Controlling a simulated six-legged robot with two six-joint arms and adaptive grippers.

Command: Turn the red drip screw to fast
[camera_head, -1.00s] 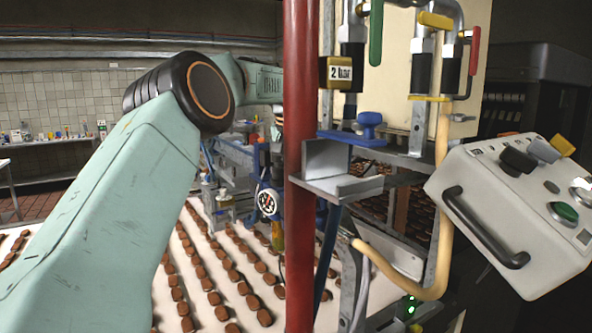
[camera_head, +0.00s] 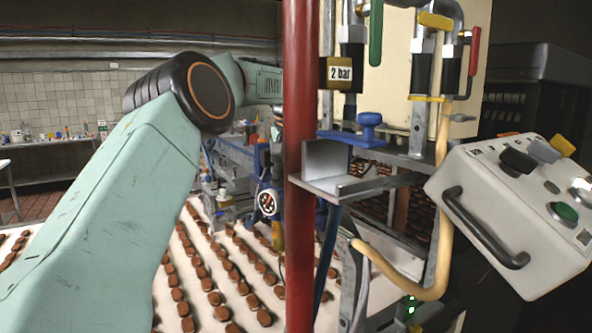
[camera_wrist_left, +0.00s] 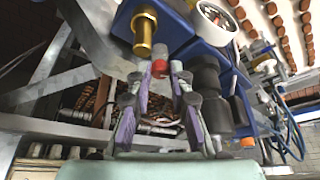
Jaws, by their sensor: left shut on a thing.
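In the left wrist view, the red drip screw (camera_wrist_left: 159,68) shows as a small red knob between the fingertips of my left gripper (camera_wrist_left: 160,77). The gripper is shut on it, with purple pads on both sides. The screw sits below a brass fitting (camera_wrist_left: 143,32) on a blue body. Any speed marking is not readable. In the head view, my left arm reaches in from the left and its gripper is hidden behind the red post (camera_head: 299,180). My right gripper is in neither view.
A dial gauge (camera_head: 268,202) on blue equipment stands just left of the post. A conveyor with rows of brown sweets (camera_head: 205,275) runs below. A grey control box (camera_head: 520,215), pipes with coloured valve handles and a metal bracket (camera_head: 340,175) crowd the right side.

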